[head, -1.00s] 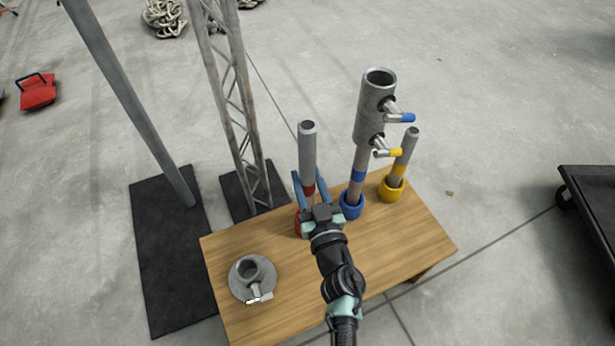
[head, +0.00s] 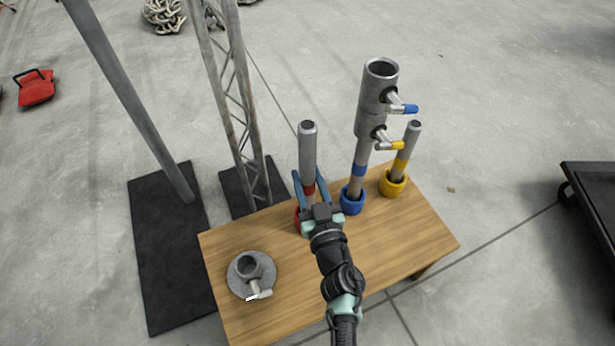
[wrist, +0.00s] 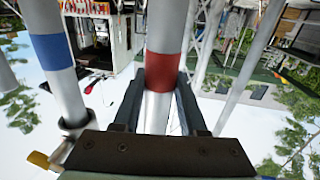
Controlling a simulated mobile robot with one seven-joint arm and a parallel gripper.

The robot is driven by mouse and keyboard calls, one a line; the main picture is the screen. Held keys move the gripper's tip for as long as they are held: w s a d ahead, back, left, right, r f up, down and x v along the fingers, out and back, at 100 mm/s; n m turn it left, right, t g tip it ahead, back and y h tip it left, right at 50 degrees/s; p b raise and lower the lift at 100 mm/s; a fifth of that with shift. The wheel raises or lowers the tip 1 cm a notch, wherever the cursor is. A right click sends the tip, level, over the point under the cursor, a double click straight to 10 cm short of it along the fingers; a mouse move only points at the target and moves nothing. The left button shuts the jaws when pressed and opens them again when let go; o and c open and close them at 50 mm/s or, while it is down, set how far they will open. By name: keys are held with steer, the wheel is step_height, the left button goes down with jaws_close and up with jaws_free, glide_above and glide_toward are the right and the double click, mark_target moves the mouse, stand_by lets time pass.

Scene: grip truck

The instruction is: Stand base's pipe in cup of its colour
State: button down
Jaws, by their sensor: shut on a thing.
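A grey pipe with a red band (head: 308,150) stands upright at the table's back edge, its lower end at the red cup (head: 299,217). My gripper (head: 312,190) is shut on this pipe around its red band; the band also shows between the fingers in the wrist view (wrist: 163,70). My gripper hides much of the red cup, so I cannot tell how deep the pipe sits. The grey base (head: 238,280), a round plate with an empty socket and a white-tipped handle, sits at the table's front left. The blue cup (head: 352,207) holds a blue-banded pipe (head: 360,172).
A yellow cup (head: 393,187) holds a yellow-banded pipe (head: 405,150). A grey sleeve (head: 370,110) with blue and yellow handles sits atop the blue-banded pipe, close to my gripper's right. A truss (head: 232,100) and a pole (head: 130,100) rise behind the table (head: 400,250). The table's right front is clear.

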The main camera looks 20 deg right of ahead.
steer(key=shift+f, duration=0.25)
steer(key=shift+c, duration=2.2)
jaws_free()
steer(key=shift+o, duration=0.3)
steer(key=shift+f, duration=0.1)
steer(key=s+a+p, duration=0.1)
steer(key=s+p, duration=0.3)
steer(key=s, duration=0.8)
steer(key=shift+s+a, duration=0.3)
steer(key=shift+s, duration=0.1)
steer(key=shift+s, duration=0.1)
